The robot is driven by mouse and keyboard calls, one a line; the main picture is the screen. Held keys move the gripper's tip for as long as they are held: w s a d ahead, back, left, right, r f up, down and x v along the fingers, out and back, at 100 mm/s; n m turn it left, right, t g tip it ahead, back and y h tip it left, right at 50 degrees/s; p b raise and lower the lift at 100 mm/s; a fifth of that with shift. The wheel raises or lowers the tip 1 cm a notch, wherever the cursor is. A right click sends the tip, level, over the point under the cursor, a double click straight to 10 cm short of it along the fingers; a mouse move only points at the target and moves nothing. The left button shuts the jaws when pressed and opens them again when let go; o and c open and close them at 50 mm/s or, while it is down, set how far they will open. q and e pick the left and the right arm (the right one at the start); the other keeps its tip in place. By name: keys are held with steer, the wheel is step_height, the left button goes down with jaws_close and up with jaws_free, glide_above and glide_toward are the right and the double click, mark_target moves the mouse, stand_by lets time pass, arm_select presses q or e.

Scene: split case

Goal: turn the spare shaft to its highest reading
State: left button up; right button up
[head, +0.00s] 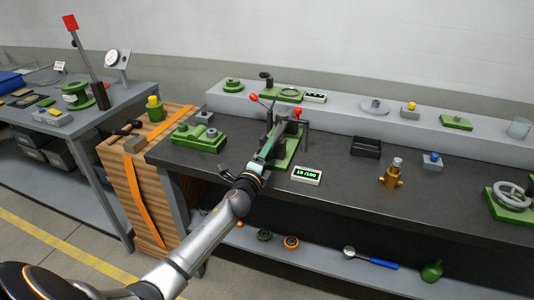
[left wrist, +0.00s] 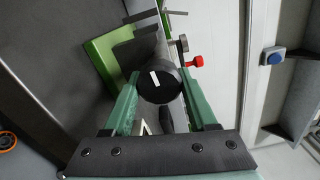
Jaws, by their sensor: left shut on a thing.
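A green fixture (head: 289,158) stands on the dark bench with a shaft that ends in a black round knob (left wrist: 159,86) with a white mark. My left gripper (head: 267,150) reaches the fixture from the front. In the left wrist view its green fingers (left wrist: 158,96) are closed on either side of the knob. The white mark is tilted a little from upright in that view. A small display (head: 306,175) beside the fixture seems to read 15 or 16 /100. I cannot tell from a label whether this is the spare shaft. My right gripper is not in view.
A second green device (head: 290,94) and another display (head: 315,97) stand on the raised back shelf. A red-tipped lever (head: 254,98) rises close to the fixture. A black tray (head: 366,147), brass part (head: 392,175) and handwheel (head: 511,195) are to the right.

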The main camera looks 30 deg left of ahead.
arm_select(q)
steer(key=shift+m, duration=0.5)
steer(key=o, duration=1.4)
steer(key=shift+c, duration=0.2)
steer(key=v, duration=1.2)
steer(key=shift+s, duration=0.3)
steer(key=shift+f, duration=0.1)
steer(key=s+d+f+n+g+h+p, duration=0.5)
steer(key=s+d+f+n+g, duration=0.3)
steer(key=s+d+f+n, duration=0.8)
steer(key=s+d+f+h, duration=0.1)
steer(key=s+d+f, duration=0.2)
steer(key=s, duration=0.3)
steer(key=shift+s+h+p, duration=0.35)
steer(key=shift+h, duration=0.05)
